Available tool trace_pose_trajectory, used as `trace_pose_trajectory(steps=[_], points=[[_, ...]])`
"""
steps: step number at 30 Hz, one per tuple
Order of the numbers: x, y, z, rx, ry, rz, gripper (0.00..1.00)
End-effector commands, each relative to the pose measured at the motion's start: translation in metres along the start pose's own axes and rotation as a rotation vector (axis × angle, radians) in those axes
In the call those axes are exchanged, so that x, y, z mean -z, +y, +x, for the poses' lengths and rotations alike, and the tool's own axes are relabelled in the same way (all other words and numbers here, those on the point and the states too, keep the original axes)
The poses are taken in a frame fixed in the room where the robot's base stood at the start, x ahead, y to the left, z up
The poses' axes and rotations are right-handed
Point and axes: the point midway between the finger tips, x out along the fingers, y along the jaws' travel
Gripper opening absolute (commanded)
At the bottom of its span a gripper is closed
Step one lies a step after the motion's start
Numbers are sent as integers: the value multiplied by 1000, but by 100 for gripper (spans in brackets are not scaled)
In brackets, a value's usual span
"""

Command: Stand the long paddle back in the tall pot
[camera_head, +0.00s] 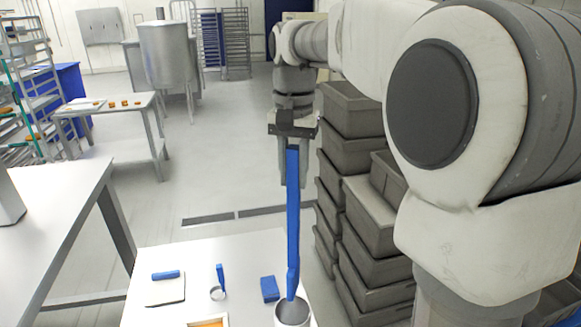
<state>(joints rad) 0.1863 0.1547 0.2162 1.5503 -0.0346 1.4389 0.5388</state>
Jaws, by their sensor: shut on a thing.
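The long blue paddle (293,215) hangs nearly upright from my gripper (292,150), which is shut on its upper end. The paddle's lower end is at the mouth of the tall pot (292,314), a pale round container at the bottom edge of the view. I cannot tell how far the tip is inside the pot or whether it touches the rim. The pot's lower part is cut off by the frame.
The pot stands at the right side of a white table (220,262). A blue block (269,289), a small blue-handled ring tool (219,283), a board with a blue item (165,288) and a tray (208,321) lie left of it. Stacked grey crates (365,225) stand right.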

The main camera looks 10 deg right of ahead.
Motion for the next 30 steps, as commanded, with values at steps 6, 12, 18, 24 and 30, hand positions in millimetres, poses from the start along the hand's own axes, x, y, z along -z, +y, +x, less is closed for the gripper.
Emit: trace_pose_trajectory(steps=[6, 12, 18, 24, 30], points=[[0, 0, 16, 1, 0, 0, 0], [0, 0, 37, 0, 0, 0, 0], [0, 0, 57, 0, 0, 0, 0], [0, 0, 75, 1, 0, -1, 0], [-1, 0, 96, 0, -1, 0, 0]])
